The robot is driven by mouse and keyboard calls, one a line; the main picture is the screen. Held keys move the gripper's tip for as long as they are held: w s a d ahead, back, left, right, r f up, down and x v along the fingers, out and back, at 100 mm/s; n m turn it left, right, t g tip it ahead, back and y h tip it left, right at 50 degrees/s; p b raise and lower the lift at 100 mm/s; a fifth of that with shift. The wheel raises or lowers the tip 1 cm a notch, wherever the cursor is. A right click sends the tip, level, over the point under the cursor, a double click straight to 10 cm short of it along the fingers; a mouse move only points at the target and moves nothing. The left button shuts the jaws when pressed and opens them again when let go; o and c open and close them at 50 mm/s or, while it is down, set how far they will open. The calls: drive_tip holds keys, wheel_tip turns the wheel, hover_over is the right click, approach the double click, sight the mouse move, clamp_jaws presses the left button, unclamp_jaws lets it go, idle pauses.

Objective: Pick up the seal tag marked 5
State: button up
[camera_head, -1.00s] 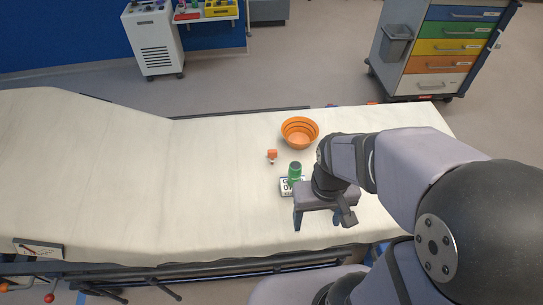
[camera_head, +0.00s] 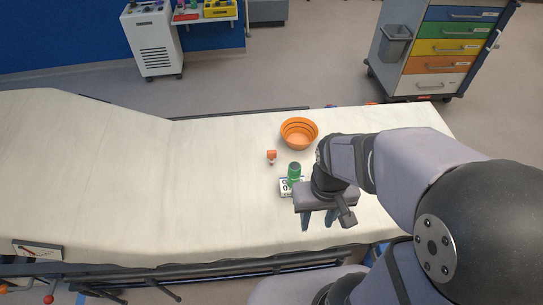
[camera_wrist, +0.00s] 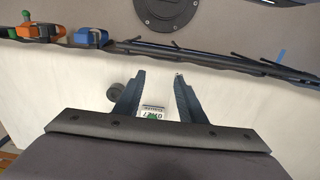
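My gripper (camera_head: 318,224) is over the near half of the bed, fingers pointing down. In the wrist view its two fingers (camera_wrist: 159,78) stand apart with a gap between the tips, and nothing is clearly clamped. A small white card with dark and green print (camera_wrist: 152,112) shows between the fingers, partly hidden by the gripper body. In the head view a white card with dark print (camera_head: 286,188) lies just left of my gripper, with a green cylinder (camera_head: 294,172) at it. I cannot read a 5 on anything, so I cannot tell which piece is the seal tag.
An orange bowl (camera_head: 299,133) and a small orange and white item (camera_head: 271,157) are farther back on the bed (camera_head: 180,190). A dark round thing (camera_wrist: 120,88) shows beside one finger. A coloured drawer cart (camera_head: 455,48) stands behind.

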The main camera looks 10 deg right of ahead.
drive_tip(key=w+a+f+m+t+b, duration=0.1)
drive_tip(key=w+a+f+t+b, duration=0.3)
drive_tip(key=w+b, duration=0.45)
drive_tip(key=w+a+f+t+y+b, duration=0.1)
drive_tip(key=w+a+f+t+b, duration=0.3)
drive_tip(key=w, duration=0.7)
drive_tip(key=w+a+f+m+t+b, duration=0.1)
drive_tip(key=w+a+t+b, duration=0.2)
drive_tip(key=w+a+b, duration=0.45)
drive_tip(key=m+h+b, duration=0.5)
drive_tip(key=h+b, duration=0.3)
drive_tip(key=b, duration=0.6)
approach(270, 168)
drive_tip(key=w+r, duration=0.2)
drive_tip(key=w, duration=0.1)
drive_tip(key=shift+w+d+t, duration=0.15)
drive_tip(key=shift+w+t, duration=0.05)
drive_tip(key=shift+t, duration=0.1)
drive_tip(key=shift+s+d+f+h, duration=0.15)
drive_tip(key=shift+s+f+h, duration=0.2)
drive_tip(key=shift+s+h, duration=0.15)
drive_tip(key=shift+b+x, duration=1.4)
drive_tip(key=shift+x, duration=2.25)
drive_tip(key=shift+s+d+f, duration=0.1)
drive_tip(key=shift+f, duration=0.05)
clamp_jaws()
